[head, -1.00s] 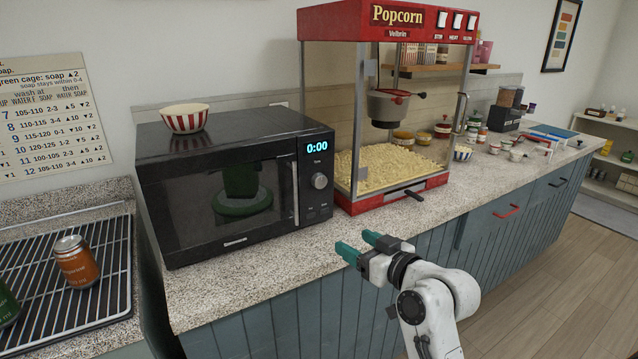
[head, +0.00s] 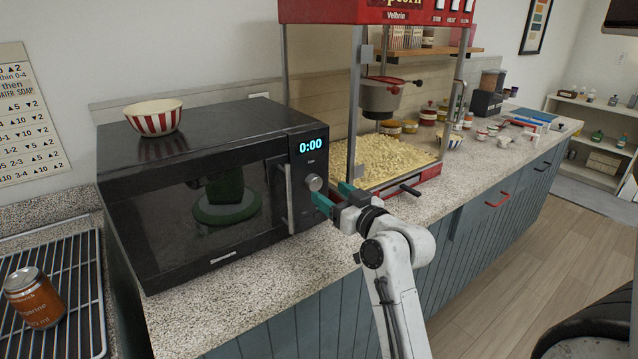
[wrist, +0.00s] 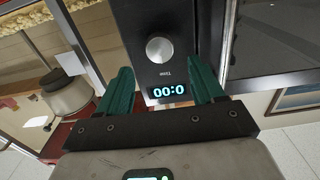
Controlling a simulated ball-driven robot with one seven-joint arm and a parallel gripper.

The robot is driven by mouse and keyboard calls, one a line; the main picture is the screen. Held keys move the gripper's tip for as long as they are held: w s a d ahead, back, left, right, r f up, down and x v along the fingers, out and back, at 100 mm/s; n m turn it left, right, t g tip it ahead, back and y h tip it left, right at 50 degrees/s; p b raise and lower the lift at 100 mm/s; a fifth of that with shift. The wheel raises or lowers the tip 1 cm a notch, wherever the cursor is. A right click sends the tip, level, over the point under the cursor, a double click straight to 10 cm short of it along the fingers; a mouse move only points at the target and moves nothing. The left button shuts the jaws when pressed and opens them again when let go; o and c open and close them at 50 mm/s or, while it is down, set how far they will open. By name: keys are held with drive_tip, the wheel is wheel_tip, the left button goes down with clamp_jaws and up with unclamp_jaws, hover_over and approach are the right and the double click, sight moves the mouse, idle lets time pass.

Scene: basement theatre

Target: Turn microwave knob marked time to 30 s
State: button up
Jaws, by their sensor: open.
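The black microwave (head: 160,215) stands on the speckled counter with its door shut. Its display (head: 311,146) reads 0:00. The round silver time knob (head: 314,182) sits below the display on the right-hand panel. In the wrist view, turned upside down, the knob (wrist: 160,50) appears between and beyond the fingertips, with the lit display (wrist: 167,90) nearer. My gripper (head: 331,194) is open with teal fingers, in front of the panel and slightly below and right of the knob. The fingers (wrist: 162,85) hold nothing, and the knob looks apart from them.
A red and white striped bowl (head: 155,119) stands on the microwave. The red popcorn machine (head: 364,160) stands close on its right, near my gripper. A rack with an orange can (head: 36,300) lies at left. The counter front before the microwave is clear.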

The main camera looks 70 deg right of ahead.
sight(317, 183)
drive_tip(key=shift+p+x, duration=0.35)
drive_tip(key=shift+x, duration=2.35)
drive_tip(key=shift+c, duration=0.3)
drive_tip(key=c, duration=1)
drive_tip(key=shift+o, duration=0.2)
drive_tip(key=shift+m+p, duration=0.7)
drive_tip(key=shift+m, duration=0.4)
drive_tip(key=shift+m+p, duration=0.85)
drive_tip(key=shift+m, duration=0.85)
